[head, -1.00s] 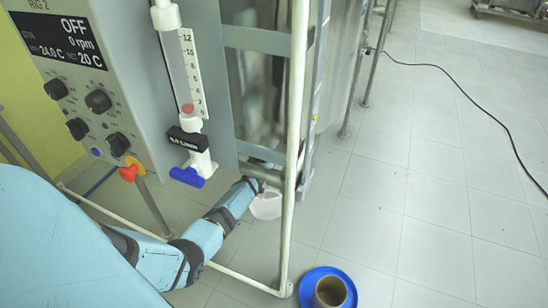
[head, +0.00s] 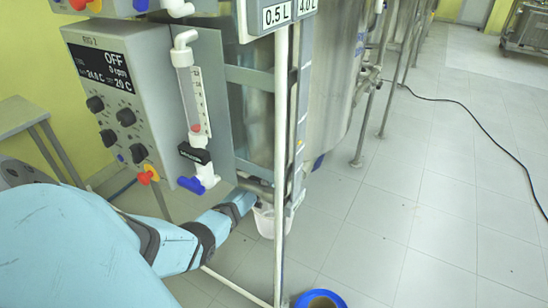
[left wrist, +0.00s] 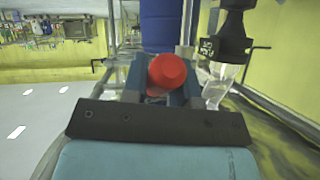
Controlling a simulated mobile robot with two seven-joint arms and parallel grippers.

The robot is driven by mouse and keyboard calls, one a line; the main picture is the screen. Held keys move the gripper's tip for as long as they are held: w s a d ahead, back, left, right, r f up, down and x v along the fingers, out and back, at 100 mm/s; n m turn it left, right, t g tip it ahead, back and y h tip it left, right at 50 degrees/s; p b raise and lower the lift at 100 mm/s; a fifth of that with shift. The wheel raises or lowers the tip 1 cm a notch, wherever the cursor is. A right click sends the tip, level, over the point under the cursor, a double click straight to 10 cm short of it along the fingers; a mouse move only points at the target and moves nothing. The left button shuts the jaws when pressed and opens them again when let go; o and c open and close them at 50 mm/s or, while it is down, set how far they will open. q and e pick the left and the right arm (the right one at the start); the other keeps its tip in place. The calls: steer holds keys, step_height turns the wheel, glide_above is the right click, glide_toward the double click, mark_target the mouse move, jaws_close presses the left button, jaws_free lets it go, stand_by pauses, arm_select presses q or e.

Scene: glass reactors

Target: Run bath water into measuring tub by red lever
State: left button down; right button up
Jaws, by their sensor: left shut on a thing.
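In the left wrist view, my left gripper (left wrist: 165,92) is shut on a rounded red piece, the red lever (left wrist: 168,70), which sits between its fingers. In the head view my left arm reaches low to the rig, and its wrist (head: 238,203) ends behind the pale upright post; the fingertips and lever are hidden there. A whitish tub (head: 265,223) is just below and beside the wrist, partly behind the post. I cannot tell whether water is running or how full the tub is. My right gripper is not in view.
The control box (head: 112,95) reads OFF. A flow meter (head: 190,100) with a blue valve handle (head: 198,185) hangs beside it. A blue-rimmed round vessel (head: 320,298) stands on the floor at the bottom.

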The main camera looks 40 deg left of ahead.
arm_select(q)
steer(key=shift+s, duration=0.1)
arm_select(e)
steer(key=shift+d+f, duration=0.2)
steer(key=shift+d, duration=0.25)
arm_select(q)
steer(key=c, duration=0.9)
jaws_free()
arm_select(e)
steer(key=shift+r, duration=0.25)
arm_select(q)
steer(key=shift+r, duration=0.15)
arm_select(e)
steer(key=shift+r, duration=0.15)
arm_select(q)
steer(key=shift+s+d+r+p, duration=0.2)
steer(key=shift+s+r+p, duration=0.05)
steer(key=shift+p, duration=0.3)
steer(key=p+v, duration=0.4)
steer(key=v, duration=0.2)
steer(key=shift+s, duration=0.35)
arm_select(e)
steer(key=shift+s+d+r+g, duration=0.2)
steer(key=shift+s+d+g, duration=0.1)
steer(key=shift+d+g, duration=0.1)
